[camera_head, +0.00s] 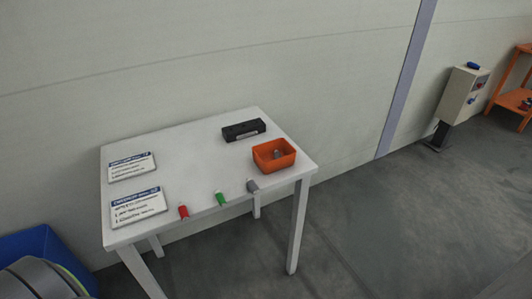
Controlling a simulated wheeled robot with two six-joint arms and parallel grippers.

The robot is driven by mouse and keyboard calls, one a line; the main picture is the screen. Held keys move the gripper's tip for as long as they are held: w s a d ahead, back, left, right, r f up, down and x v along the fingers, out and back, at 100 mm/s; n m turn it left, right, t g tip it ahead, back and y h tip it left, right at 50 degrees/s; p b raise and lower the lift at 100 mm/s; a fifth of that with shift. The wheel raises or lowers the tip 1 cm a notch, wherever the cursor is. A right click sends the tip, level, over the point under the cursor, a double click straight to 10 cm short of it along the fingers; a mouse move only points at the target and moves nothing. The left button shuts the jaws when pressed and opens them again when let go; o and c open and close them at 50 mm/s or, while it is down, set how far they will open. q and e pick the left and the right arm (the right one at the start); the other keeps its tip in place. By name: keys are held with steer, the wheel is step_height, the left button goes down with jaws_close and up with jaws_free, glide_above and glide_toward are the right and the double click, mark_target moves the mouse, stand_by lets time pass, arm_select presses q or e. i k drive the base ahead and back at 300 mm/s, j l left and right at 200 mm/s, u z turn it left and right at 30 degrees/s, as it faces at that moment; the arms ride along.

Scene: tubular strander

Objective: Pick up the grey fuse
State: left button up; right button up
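The grey fuse (252,186) lies near the front edge of the white table (185,160), toward its right side. It is just below and left of the orange bin (274,155), and apart from it. A green fuse (221,199) and a red fuse (183,212) lie to its left along the same edge. Neither of my grippers is in the picture.
A black block (243,130) sits at the table's back right. Two printed cards (138,207) lie on the left. A blue container (40,252) stands at the lower left. A control box (462,95) and orange shelf (515,100) stand far right; the floor between is clear.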

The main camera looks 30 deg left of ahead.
mark_target(254, 190)
steer(key=u, duration=0.95)
